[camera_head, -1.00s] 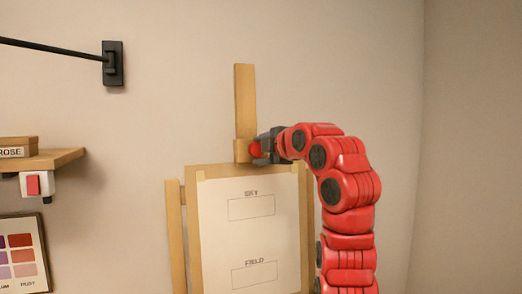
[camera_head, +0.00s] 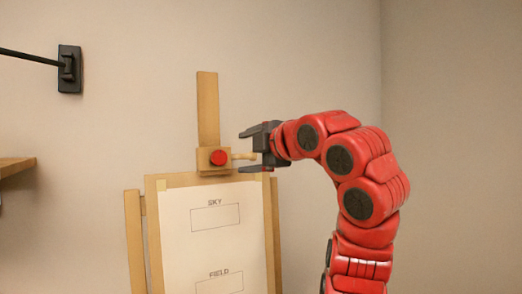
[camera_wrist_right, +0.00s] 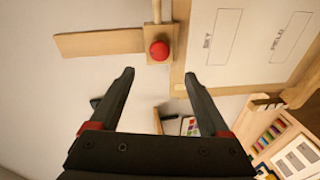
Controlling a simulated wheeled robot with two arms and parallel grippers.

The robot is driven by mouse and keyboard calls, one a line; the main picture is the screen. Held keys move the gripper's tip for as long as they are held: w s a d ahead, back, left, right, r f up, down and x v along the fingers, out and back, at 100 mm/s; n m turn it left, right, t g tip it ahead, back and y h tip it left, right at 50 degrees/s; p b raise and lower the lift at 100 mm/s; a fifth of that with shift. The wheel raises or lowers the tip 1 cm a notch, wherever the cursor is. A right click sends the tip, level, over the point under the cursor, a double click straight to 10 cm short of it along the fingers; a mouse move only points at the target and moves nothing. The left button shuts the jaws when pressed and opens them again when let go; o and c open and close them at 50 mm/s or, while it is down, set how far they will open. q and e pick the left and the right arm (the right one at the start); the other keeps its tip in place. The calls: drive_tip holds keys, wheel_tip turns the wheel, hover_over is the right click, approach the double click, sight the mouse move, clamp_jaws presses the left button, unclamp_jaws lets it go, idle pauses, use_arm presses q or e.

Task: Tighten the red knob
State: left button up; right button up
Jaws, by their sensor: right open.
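The red knob (camera_head: 218,158) sits on the front of a wooden block (camera_head: 205,166) on the easel's upright post (camera_head: 208,110). A short wooden peg (camera_head: 243,156) sticks out of the block to the right. My right gripper (camera_head: 243,152) is open and empty, to the right of the knob, with its fingertips above and below the peg's end. In the right wrist view the knob (camera_wrist_right: 159,50) shows beyond and between the two open fingertips (camera_wrist_right: 158,77), apart from them. My left gripper is not in view.
A paper sheet (camera_head: 205,250) marked SKY and FIELD is on the easel (camera_head: 150,200) below the block. A wooden shelf edge (camera_head: 15,166) is at the left, and a black wall bracket (camera_head: 69,69) is above it. The wall right of my arm is bare.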

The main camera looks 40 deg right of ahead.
drive_tip(key=p+v, duration=0.1)
drive_tip(key=v, duration=0.4)
drive_tip(key=shift+s+a, duration=0.1)
drive_tip(key=shift+s, duration=0.2)
